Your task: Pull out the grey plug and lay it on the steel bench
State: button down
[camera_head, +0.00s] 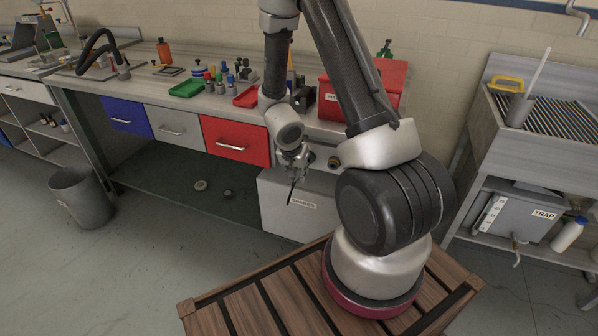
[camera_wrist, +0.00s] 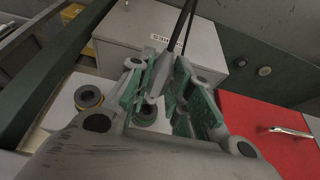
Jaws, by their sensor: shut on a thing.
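My gripper (camera_head: 293,165) is over the near front of the grey box under the bench. In the wrist view my gripper (camera_wrist: 162,82) has its green pads shut on the grey plug (camera_wrist: 157,74), with a thin black cable running from it. In the head view the plug is mostly hidden by the fingers; only the dark cable shows clearly below them. A dark round socket (camera_wrist: 145,113) shows behind the fingers. Whether the plug still touches it cannot be told. The steel bench (camera_head: 135,84) has a grey top and stands behind my arm.
The grey labelled box (camera_head: 285,213) has another ringed socket (camera_wrist: 88,97). Bottles, a green tray (camera_head: 187,89) and a red box (camera_head: 392,80) occupy parts of the bench top. A red drawer (camera_head: 236,139) is beneath. A sink unit (camera_head: 480,125) stands at right.

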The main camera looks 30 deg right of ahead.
aim_at(296, 181)
jog(key=shift+s+a, duration=0.8)
jog(key=shift+a, duration=0.2)
notch_tip(296, 181, up, 21)
jog(key=shift+f, duration=0.2)
dwell(1.3)
jog(key=shift+w+d, duration=0.15)
jog(key=shift+w, duration=3.8)
jog(key=shift+w+d, duration=0.15)
jog(key=shift+w, duration=3.75)
jog(key=shift+w+d, duration=0.15)
jog(key=shift+w, duration=3.8)
jog(key=shift+w+r, duration=0.1)
jog(key=shift+w, duration=1.85)
jog(key=shift+w+d, duration=0.2)
jog(key=shift+w, duration=4.05)
